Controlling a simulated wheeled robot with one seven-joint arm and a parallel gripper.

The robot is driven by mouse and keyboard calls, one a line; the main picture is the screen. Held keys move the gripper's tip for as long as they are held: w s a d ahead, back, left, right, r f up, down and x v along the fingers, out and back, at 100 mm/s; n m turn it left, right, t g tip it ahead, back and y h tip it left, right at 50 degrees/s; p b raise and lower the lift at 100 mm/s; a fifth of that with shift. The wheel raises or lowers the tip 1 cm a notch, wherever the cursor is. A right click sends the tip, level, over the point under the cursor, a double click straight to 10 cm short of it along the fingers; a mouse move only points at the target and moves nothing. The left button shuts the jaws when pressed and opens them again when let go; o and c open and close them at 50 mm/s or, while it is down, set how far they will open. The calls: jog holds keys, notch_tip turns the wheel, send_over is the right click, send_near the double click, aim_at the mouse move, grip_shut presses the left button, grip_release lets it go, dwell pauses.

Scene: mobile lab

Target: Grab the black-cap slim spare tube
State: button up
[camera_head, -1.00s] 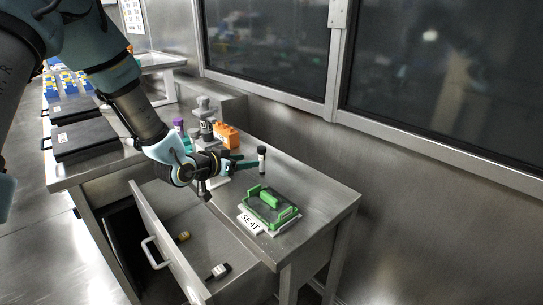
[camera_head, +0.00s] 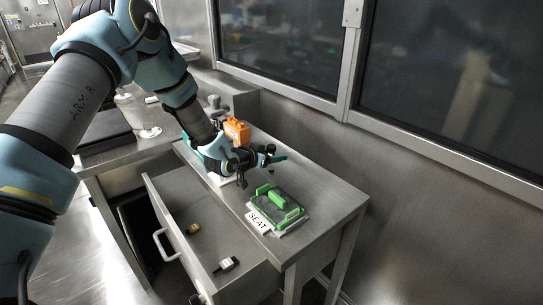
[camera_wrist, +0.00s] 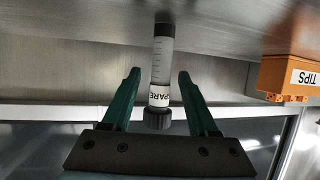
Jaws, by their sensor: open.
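The slim spare tube (camera_wrist: 161,65) shows in the wrist view as a clear graduated tube with a white label reading "PARE". Its black cap (camera_wrist: 158,119) is at the lower end of the picture. My gripper (camera_wrist: 160,73) is open, with one green finger on each side of the tube and visible gaps between. How deep the tube sits between the fingers is hard to tell. In the head view, my gripper (camera_head: 277,158) is low over the bench at the tube. The black cap (camera_head: 270,149) shows there, while the fingers hide most of the body.
An orange TIPS box (camera_head: 237,131) stands behind my gripper; it is at right in the wrist view (camera_wrist: 287,78). A green holder (camera_head: 292,212) with a SEAT label (camera_head: 258,221) is nearer the bench's front. An open drawer (camera_head: 205,257) holds two small vials.

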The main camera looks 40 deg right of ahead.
jog(key=shift+x, duration=0.75)
jog(key=shift+c, duration=0.3)
grip_shut()
